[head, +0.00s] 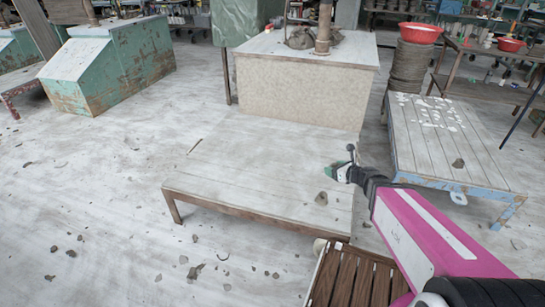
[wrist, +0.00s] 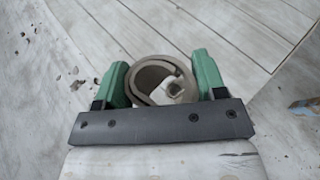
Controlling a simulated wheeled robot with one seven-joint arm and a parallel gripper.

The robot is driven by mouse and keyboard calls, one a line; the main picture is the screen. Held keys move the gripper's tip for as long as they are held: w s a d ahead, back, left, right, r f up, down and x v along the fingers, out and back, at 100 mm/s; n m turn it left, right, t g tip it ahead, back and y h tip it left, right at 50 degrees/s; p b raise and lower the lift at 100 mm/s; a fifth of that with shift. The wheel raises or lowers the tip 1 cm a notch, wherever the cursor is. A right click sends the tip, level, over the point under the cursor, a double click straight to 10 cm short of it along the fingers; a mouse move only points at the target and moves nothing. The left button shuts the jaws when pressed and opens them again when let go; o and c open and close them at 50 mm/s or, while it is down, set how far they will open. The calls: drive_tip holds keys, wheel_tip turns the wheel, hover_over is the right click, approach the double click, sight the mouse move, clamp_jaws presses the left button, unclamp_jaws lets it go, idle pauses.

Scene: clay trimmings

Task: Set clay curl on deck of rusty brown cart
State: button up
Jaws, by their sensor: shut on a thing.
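My gripper (head: 337,172) is shut on the clay curl (wrist: 146,83), a grey-beige rolled strip with an open centre. In the wrist view the curl sits between the two green fingers of the gripper (wrist: 163,82). In the head view the curl is hard to make out. The rusty brown cart (head: 250,165) is low, with a pale plank deck and a brown frame edge. My gripper shows over the right part of this deck, and pale planks (wrist: 215,30) lie below the curl in the wrist view. The exact height above the deck cannot be told.
A small clay scrap (head: 321,199) lies on the deck's right front. A blue-framed cart (head: 430,150) with scraps on its planks stands to the right. A beige block (head: 300,92) stands behind the brown cart. Clay bits litter the floor (head: 100,190) on the left.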

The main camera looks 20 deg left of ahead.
drive_tip(key=s+a+f, duration=0.4)
drive_tip(key=a+f, duration=0.2)
drive_tip(key=a, duration=0.1)
drive_tip(key=s+a+f, duration=0.5)
drive_tip(key=a, duration=0.2)
hover_over(293, 194)
wheel_tip(293, 194, down, 7)
drive_tip(key=shift+a, duration=0.1)
drive_tip(key=shift+f, duration=1.95)
drive_tip(key=shift+f, duration=0.15)
drive_tip(key=o, duration=1)
